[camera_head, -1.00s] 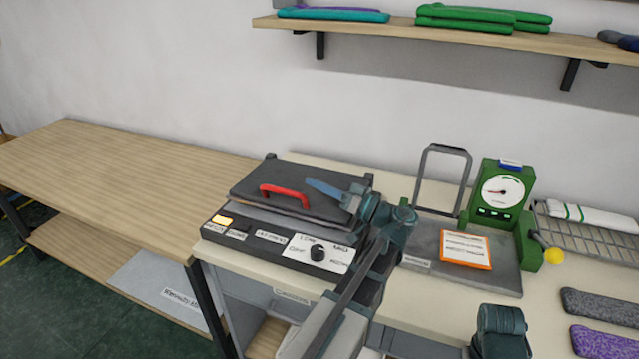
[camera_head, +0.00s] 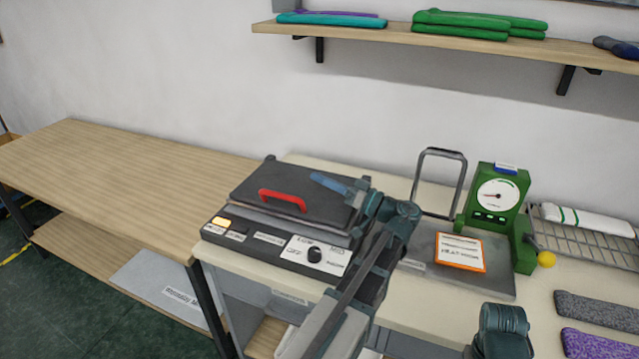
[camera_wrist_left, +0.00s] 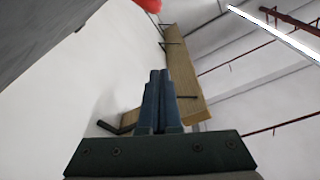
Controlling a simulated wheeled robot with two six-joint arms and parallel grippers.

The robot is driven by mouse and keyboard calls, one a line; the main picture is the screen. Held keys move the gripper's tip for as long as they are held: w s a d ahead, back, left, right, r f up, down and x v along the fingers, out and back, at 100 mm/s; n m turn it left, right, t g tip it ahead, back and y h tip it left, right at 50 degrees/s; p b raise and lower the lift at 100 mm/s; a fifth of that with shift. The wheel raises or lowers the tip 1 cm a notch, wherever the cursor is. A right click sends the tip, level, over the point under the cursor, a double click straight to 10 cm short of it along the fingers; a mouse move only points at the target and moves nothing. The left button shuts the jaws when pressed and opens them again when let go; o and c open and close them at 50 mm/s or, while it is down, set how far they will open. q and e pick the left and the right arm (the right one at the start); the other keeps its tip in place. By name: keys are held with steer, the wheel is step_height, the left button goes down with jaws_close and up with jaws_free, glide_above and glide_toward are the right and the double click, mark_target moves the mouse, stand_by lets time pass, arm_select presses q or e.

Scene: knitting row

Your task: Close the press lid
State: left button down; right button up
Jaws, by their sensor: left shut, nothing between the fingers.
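The press lid (camera_head: 275,183) is a dark flat plate with a red handle (camera_head: 283,199). It lies low and nearly flat over the press base (camera_head: 260,241); I cannot tell whether it is fully seated. In the left wrist view, the shut fingers (camera_wrist_left: 160,85) stand upright, a dark grey surface fills the upper left, and a bit of red shows at the top. My right gripper is out of view.
Right of the press stand a grey plate with a tall frame handle (camera_head: 440,183), a green gauge unit (camera_head: 497,205) and a wire rack (camera_head: 585,236). A shelf (camera_head: 400,38) with folded knits hangs above. The wooden table (camera_head: 120,180) at left is clear.

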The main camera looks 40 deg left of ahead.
arm_select(q)
steer(key=b+v, duration=0.2)
steer(key=v, duration=0.8)
steer(key=shift+r+b, duration=0.15)
steer(key=shift+b, duration=0.15)
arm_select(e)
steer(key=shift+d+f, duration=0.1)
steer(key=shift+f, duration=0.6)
